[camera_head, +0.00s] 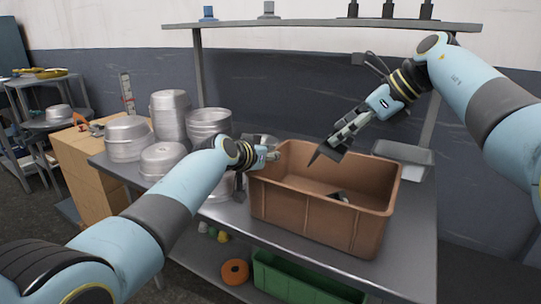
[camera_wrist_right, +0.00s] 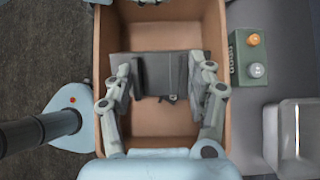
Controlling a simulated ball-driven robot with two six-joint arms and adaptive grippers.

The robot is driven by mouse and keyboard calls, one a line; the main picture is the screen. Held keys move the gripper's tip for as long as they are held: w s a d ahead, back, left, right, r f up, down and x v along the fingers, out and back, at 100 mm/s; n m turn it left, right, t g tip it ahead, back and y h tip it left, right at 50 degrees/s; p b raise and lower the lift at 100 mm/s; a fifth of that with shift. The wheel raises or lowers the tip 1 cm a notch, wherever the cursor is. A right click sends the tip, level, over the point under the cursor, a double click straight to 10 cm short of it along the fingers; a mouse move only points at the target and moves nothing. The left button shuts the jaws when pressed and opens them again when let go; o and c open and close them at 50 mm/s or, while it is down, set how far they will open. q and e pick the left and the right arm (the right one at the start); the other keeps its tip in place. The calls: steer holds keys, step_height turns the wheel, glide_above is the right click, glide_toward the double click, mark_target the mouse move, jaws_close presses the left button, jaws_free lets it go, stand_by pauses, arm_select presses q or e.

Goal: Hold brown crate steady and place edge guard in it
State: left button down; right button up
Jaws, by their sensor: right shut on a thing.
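The brown crate (camera_head: 318,212) stands open at the table's front edge; its rim also shows in the right wrist view (camera_wrist_right: 215,30). My left gripper (camera_head: 268,156) is at the crate's left rim; its fingers are too small to tell whether they are closed on it. My right gripper (camera_head: 338,142) is shut on the dark grey edge guard (camera_head: 327,154), above the crate's opening. In the right wrist view the edge guard (camera_wrist_right: 150,72) lies between both fingers, over the crate's inside. A small dark thing (camera_head: 340,196) lies in the crate, partly hidden by its front wall.
Stacked metal pans (camera_head: 170,115) stand on the table left of the crate. A grey metal tray (camera_head: 402,152) is behind its right side. A control box with buttons (camera_wrist_right: 245,58) sits beside the crate. A shelf (camera_head: 330,24) runs above. A green crate (camera_head: 300,282) is below.

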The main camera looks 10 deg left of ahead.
mark_target(342, 151)
steer(key=shift+f, duration=2.2)
steer(key=o, duration=1.3)
steer(key=shift+c, duration=0.2)
arm_select(q)
steer(key=c, duration=1.4)
jaws_free()
arm_select(e)
steer(key=v, duration=1.2)
